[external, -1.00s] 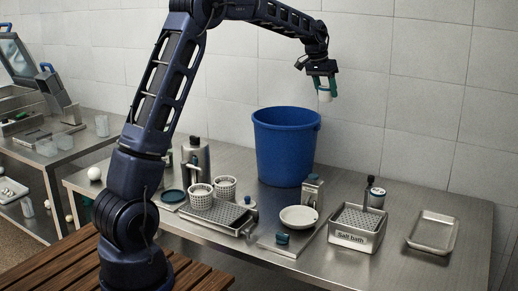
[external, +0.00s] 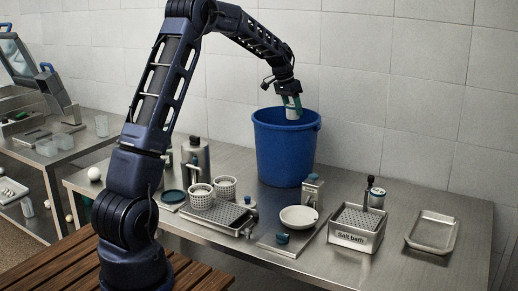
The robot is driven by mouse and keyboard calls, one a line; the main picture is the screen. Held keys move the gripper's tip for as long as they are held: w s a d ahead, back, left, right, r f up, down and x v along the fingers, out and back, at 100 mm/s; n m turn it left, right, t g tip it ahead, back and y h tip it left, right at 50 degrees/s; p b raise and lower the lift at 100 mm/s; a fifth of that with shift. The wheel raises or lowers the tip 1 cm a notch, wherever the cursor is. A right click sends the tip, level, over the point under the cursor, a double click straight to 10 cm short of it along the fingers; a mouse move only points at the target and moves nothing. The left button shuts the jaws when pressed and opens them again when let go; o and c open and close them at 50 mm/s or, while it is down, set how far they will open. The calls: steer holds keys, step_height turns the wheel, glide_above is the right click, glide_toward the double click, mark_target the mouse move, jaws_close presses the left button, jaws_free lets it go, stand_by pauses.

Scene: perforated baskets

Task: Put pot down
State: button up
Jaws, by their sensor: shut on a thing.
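The pot hangs at the mouth of the tall blue bucket (external: 285,150). Its lower end overlaps the bucket's opening in the picture; how far inside it is, I cannot tell. The fingers cover part of the pot. The inside bottom of the bucket is hidden.
A white dish (external: 299,217), a salt bath (external: 352,236) and an empty metal tray (external: 432,232) are on the steel table. The table is clear at the back right.

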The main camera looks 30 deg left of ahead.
step_height(320, 180, down, 22)
steer(key=shift+r, duration=0.2)
stand_by(0.5)
steer(key=shift+f, duration=0.1)
steer(key=o, duration=1)
